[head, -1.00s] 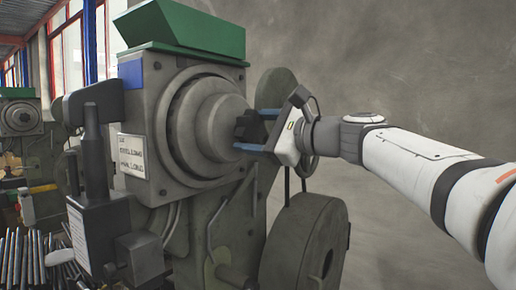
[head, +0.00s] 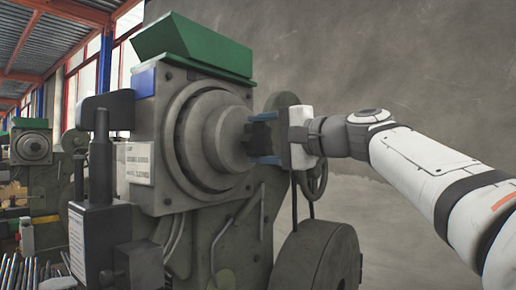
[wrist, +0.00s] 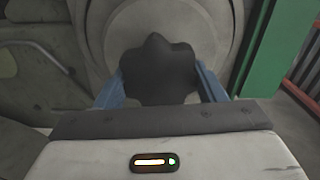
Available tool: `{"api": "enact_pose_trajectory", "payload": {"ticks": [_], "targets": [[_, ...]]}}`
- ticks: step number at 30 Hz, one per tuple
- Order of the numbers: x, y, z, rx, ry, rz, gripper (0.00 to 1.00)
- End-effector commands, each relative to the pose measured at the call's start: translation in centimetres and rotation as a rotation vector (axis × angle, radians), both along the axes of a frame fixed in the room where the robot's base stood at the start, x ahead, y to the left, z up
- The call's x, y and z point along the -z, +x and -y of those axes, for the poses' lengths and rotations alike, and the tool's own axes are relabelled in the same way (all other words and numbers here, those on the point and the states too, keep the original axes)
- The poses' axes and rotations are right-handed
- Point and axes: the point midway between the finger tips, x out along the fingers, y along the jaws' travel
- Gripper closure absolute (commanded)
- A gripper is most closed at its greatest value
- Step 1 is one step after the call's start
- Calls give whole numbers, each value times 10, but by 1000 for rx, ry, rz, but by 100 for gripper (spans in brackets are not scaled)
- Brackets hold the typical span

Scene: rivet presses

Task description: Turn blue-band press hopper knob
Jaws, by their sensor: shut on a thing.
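The grey-green press (head: 180,130) with a blue band (head: 145,82) at its upper corner fills the middle of the head view. Its dark hopper knob (head: 262,130) sticks out at the centre of the round stepped hub (head: 215,140). My gripper (head: 260,142) comes from the right and is shut on the knob, one blue finger above and one below. In the wrist view the lobed black knob (wrist: 158,70) sits between the two blue fingers, against the round hub. The knob's far side is hidden.
A green hopper (head: 190,48) tops the press. A handwheel (head: 314,180) and a large dark wheel (head: 315,258) stand below my wrist. A dark lever unit (head: 100,200) is at the front left. Another press (head: 32,148) stands behind. A bare wall is at right.

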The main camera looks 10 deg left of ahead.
Motion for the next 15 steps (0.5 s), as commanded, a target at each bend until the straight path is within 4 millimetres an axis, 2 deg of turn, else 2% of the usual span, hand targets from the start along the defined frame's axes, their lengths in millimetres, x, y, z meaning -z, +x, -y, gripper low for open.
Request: {"api": "enact_pose_trajectory", "payload": {"ticks": [1, 15], "targets": [[5, 2, 1, 3, -11, 13, 60], [3, 2, 1, 3, -39, 76, 60]]}}
